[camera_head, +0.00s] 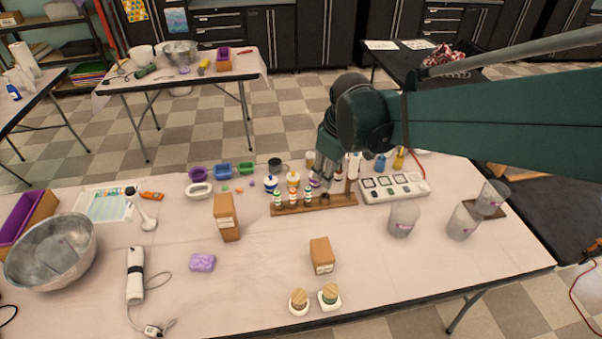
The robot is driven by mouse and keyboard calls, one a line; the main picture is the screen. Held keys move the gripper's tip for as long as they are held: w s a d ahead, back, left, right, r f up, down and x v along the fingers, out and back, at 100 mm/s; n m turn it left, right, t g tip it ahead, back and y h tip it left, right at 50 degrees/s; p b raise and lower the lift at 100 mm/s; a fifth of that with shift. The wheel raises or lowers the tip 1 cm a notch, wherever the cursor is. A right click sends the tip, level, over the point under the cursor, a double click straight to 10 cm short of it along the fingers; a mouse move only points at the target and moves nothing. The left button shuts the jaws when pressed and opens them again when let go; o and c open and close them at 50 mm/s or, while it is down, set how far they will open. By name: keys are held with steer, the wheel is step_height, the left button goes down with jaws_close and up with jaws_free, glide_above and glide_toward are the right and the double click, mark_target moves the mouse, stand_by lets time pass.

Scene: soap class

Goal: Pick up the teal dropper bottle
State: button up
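A wooden rack (341,200) on the near table holds several small dropper bottles. The leftmost bottle (278,199) has green-teal bands; beside it stand a red-banded bottle (292,196) and an orange-banded bottle (308,195). I cannot tell for certain which one is the teal bottle; the leftmost looks closest. My gripper (323,182) points down over the middle of the rack, to the right of these bottles, near a purple-marked bottle (315,181). Its fingers are small and partly hidden among the bottles, so their opening and any contact are unclear.
Blue (380,163) and yellow (398,160) bottles stand behind a white tray (410,188). Frosted cups (403,220) are at right. A brown box (227,218), purple soap (203,262) and steel bowl (50,252) are left.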

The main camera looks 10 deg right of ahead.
steer(key=w+a+f+n+g+p, duration=0.15)
steer(key=w+f+n, duration=0.25)
steer(key=w+f, duration=0.4)
steer(key=n+g, duration=0.2)
steer(key=n, duration=0.2)
glide_above(308, 188)
step_height(308, 188, down, 9)
steer(key=shift+s+a, duration=0.1)
steer(key=shift+s, duration=0.05)
steer(key=shift+w+f, duration=0.2)
steer(key=shift+f, duration=0.4)
steer(key=shift+f, duration=1.25)
steer(key=shift+f+b, duration=0.4)
steer(key=shift+f, duration=2.25)
steer(key=c, duration=0.9)
